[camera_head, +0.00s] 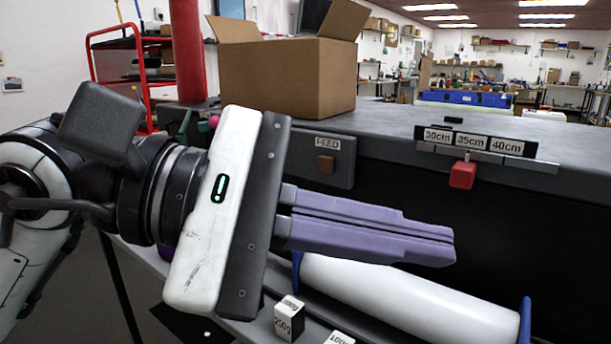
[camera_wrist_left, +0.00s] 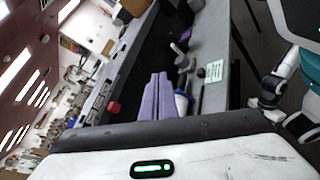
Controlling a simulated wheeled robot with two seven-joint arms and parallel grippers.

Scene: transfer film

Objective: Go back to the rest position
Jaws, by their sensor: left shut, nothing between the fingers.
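My left gripper (camera_head: 452,243) reaches in from the left in the head view. Its two purple fingers lie together with nothing between them. They point right, in front of the dark machine face and above a white film roll (camera_head: 400,298). The same fingers show in the left wrist view (camera_wrist_left: 158,80). The gripper hides part of the roll and part of the machine front. My right gripper is not in the head view. In the left wrist view, a white and black arm part of mine shows at the right, with no right fingers that I can make out.
A FEED button (camera_head: 325,165) is on the machine front. A red knob (camera_head: 463,175) hangs below the length scale (camera_head: 475,141). An open cardboard box (camera_head: 305,75) stands on the machine top. Small labelled blocks (camera_head: 289,318) sit below the gripper. A red cart (camera_head: 135,70) stands at back left.

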